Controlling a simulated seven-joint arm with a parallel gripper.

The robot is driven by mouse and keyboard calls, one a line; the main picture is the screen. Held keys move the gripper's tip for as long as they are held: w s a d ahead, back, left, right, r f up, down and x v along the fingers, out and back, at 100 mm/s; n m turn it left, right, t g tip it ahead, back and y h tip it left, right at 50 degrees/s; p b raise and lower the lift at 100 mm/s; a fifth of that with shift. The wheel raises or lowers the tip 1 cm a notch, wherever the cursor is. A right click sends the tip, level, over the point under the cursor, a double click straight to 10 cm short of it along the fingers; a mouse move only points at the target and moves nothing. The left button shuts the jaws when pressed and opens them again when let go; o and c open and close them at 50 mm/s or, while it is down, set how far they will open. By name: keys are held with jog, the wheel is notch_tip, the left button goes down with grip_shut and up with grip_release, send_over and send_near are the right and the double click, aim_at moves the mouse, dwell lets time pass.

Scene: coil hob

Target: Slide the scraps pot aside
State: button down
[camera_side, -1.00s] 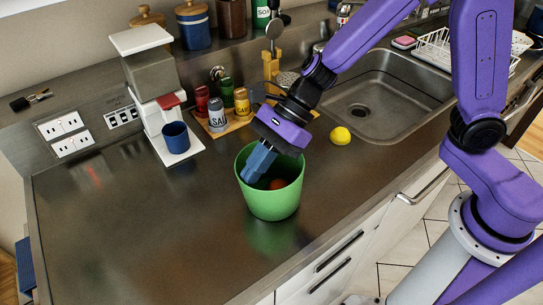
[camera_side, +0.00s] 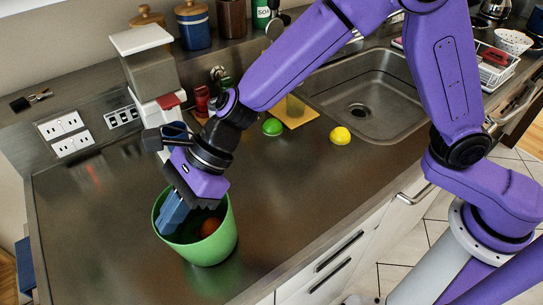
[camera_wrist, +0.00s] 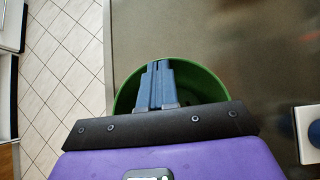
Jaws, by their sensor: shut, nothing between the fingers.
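The scraps pot is a green tub (camera_side: 212,248) standing upright on the dark metal counter in the side view, left of the sink. A reddish-orange round scrap (camera_side: 210,227) lies inside it. My gripper (camera_side: 168,228) is shut and empty, with its blue fingers reaching down inside the pot's rim at the left side. In the wrist view the shut fingers (camera_wrist: 156,75) hang over the pot's opening, and the pot's green rim (camera_wrist: 205,78) shows around them. The fingertips and most of the pot's inside are hidden.
A yellow lemon (camera_side: 340,135) and a green lime (camera_side: 272,127) lie near the sink (camera_side: 375,100). A coffee machine (camera_side: 150,75) stands behind my wrist. The counter's front edge is close to the pot. The counter (camera_side: 100,225) left of the pot is bare.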

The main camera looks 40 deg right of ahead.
jog(key=shift+d, duration=0.1)
jog(key=d+f+v, duration=0.2)
jog(key=v, duration=1.1)
jog(key=s+d+f+n+h, duration=0.1)
jog(key=s+d+n+h, duration=0.2)
jog(key=d+n, duration=0.7)
jog(key=s+d+f+n+h, duration=0.2)
jog(key=s+d+n, duration=0.6)
jog(key=d+n, duration=0.2)
jog(key=s+d+f+n+h, duration=0.1)
jog(key=s+d+n+h, duration=0.2)
jog(key=s+d+n, duration=0.3)
jog(key=d+n, duration=0.4)
jog(key=shift+d+f+t+h, duration=0.3)
jog(key=shift+d, duration=0.05)
jog(key=shift+s, duration=0.1)
